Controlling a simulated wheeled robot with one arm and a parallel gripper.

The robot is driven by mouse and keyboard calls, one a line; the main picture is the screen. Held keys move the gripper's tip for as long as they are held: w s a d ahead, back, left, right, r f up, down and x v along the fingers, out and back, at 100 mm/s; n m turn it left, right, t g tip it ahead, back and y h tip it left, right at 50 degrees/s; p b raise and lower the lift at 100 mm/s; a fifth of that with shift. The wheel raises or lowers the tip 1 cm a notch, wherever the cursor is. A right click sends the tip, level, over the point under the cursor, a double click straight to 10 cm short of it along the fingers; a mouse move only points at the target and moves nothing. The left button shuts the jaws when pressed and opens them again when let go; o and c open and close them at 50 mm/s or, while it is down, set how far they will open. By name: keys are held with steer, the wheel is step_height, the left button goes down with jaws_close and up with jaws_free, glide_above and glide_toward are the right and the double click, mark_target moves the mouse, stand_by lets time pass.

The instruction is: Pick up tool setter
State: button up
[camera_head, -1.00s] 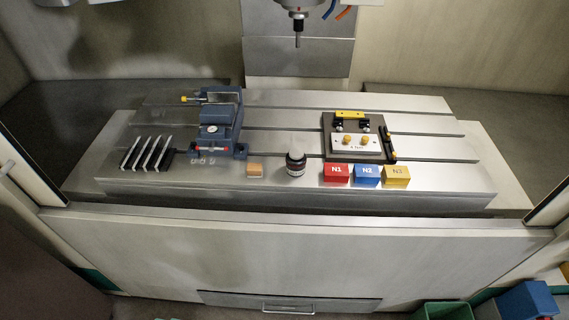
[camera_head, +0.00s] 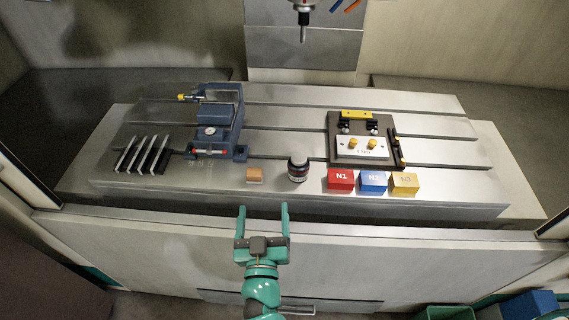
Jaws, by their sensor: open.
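The tool setter appears to be the small round device (camera_head: 298,172) with a dark body, a light band and a pale top. It stands upright near the front edge of the machine table (camera_head: 230,196). My gripper (camera_head: 264,208) is open and empty, with its two green fingers pointing towards the table. It is in front of the table's front edge, below and to the left of the device in the picture, and apart from it.
A small orange-tan block (camera_head: 254,175) lies left of the device. Red (camera_head: 340,180), blue (camera_head: 373,182) and yellow (camera_head: 404,184) blocks sit to its right. Behind are a blue vise (camera_head: 217,125), a slotted rack (camera_head: 143,155) and a fixture plate (camera_head: 360,140). A spindle (camera_head: 303,20) hangs above.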

steer(key=d+f+m+g+h, duration=0.1)
steer(key=d+f+m+h, duration=0.25)
steer(key=d, duration=0.25)
steer(key=p, duration=0.6)
glide_toward(297, 174)
steer(key=shift+m+h, duration=0.35)
steer(key=w, duration=0.4)
steer(key=w+r, duration=0.1)
steer(key=w, duration=0.1)
steer(key=shift+w+d, duration=0.2)
steer(key=shift+d, duration=0.2)
steer(key=shift+w+d+f, duration=0.1)
steer(key=shift+w, duration=0.55)
steer(key=w+p, duration=0.3)
steer(key=w, duration=0.1)
steer(key=shift+d, duration=0.1)
steer(key=shift+w+d+f+p, duration=0.1)
steer(key=shift+w+f+p, duration=0.15)
steer(key=shift+w, duration=0.3)
